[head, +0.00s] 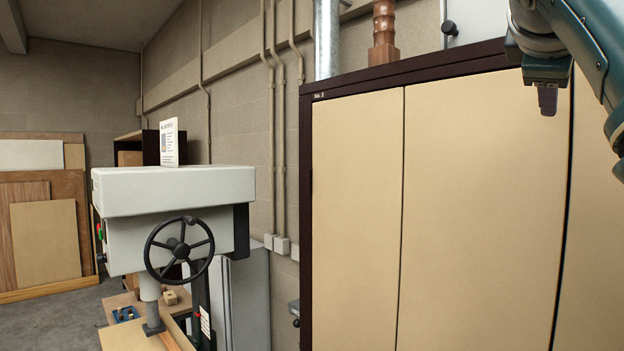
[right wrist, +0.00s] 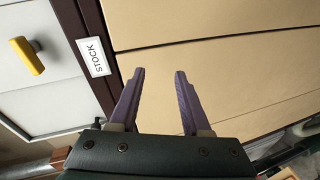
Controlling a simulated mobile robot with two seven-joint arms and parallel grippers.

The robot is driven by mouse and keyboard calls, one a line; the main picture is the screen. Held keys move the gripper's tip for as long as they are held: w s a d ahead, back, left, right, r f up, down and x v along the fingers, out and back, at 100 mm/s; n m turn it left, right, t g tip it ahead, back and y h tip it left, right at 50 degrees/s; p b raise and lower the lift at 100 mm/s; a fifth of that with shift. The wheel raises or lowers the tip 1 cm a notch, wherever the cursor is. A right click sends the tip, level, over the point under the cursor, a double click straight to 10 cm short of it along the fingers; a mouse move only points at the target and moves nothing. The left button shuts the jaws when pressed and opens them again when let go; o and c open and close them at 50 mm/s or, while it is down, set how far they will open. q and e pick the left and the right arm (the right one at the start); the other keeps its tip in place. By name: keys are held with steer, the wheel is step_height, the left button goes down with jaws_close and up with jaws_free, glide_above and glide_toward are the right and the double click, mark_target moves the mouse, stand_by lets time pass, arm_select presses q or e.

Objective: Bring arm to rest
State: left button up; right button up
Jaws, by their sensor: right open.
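My right arm comes in at the top right of the head view, and my right gripper (head: 547,98) hangs there in front of the tall cabinet's upper part. In the right wrist view my right gripper (right wrist: 159,100) shows two purple fingers set apart with nothing between them. Beyond the fingers are the beige cabinet doors (right wrist: 220,75) and the dark frame with a white STOCK label (right wrist: 94,57). My left gripper is in neither view.
The tall beige cabinet (head: 355,200) with a dark frame fills the right. A grey machine (head: 170,190) with a black handwheel (head: 180,248) stands left of it. Boards (head: 45,240) lean at the far left. Grey floor (head: 55,320) shows at the lower left.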

steer(key=s+a+f+m+g+y, duration=0.1)
steer(key=s+f+y, duration=0.15)
steer(key=f, duration=0.65)
steer(key=s+a+f+g+y, duration=0.1)
steer(key=s+f, duration=0.3)
steer(key=f, duration=0.4)
steer(key=s+a+f+m+y, duration=0.1)
steer(key=s+a+f+y, duration=0.15)
steer(key=f, duration=0.65)
steer(key=s+a+f+m+g+y, duration=0.1)
steer(key=s+f, duration=0.5)
steer(key=s, duration=0.6)
steer(key=s+a+f+m+g+y, duration=0.2)
steer(key=s+a+f, duration=0.4)
steer(key=s, duration=0.6)
steer(key=g+y, duration=0.1)
steer(key=g, duration=0.1)
steer(key=shift+s+a+f+g, duration=0.2)
steer(key=shift+s+f+g, duration=0.1)
steer(key=shift+f, duration=0.1)
